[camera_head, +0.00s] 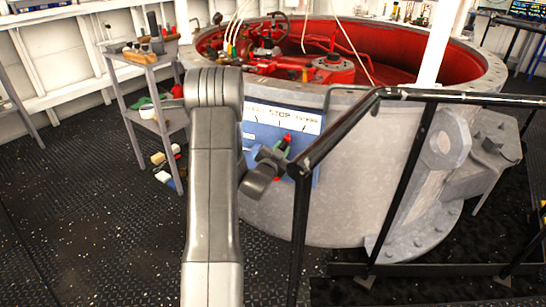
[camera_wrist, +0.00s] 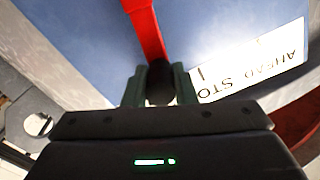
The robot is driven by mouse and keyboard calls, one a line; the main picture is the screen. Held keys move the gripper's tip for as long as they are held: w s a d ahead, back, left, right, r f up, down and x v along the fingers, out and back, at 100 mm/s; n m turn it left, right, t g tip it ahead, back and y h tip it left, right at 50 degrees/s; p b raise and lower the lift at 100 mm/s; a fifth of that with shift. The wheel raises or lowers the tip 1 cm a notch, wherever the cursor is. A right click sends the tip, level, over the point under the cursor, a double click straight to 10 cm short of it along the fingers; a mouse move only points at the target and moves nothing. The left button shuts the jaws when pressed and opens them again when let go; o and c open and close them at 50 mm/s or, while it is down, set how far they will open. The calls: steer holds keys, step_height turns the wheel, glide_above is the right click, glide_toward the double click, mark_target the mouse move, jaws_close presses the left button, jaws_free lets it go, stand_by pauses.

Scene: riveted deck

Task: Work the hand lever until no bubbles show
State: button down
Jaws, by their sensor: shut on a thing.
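A red hand lever (camera_head: 287,138) sits on a blue panel (camera_head: 254,133) on the side of the big grey drum. The panel has a white label (camera_head: 281,117) reading STOP in the middle, with a partly covered word on each side. My gripper (camera_head: 279,156) is at the lever in the head view. In the wrist view the red lever (camera_wrist: 147,32) runs down from the top edge to between the two dark green fingers of my gripper (camera_wrist: 160,85), which are shut on its dark end. My arm covers the panel's left part. I can make out no bubbles or sight glass.
A black handrail (camera_head: 340,130) stands close to the right of my gripper. A grey shelf cart (camera_head: 150,125) with tools is at the left. The drum's open top (camera_head: 385,50) shows red machinery inside. The deck at the front left is clear.

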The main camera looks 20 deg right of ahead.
steer(key=shift+s+d+f+m+b, duration=0.3)
steer(key=shift+s+d+m+b, duration=0.2)
steer(key=shift+b, duration=0.25)
steer(key=shift+s+d+f+m+b, duration=0.35)
steer(key=shift+s+d+b, duration=0.2)
steer(key=shift+b, duration=0.2)
steer(key=shift+s+r, duration=0.1)
steer(key=c, duration=1.2)
jaws_free()
steer(key=shift+a, duration=0.1)
steer(key=p+v, duration=0.1)
steer(key=v, duration=1.2)
steer(key=shift+s+a+r, duration=0.1)
steer(key=shift+s+a, duration=0.1)
steer(key=shift+a, duration=0.1)
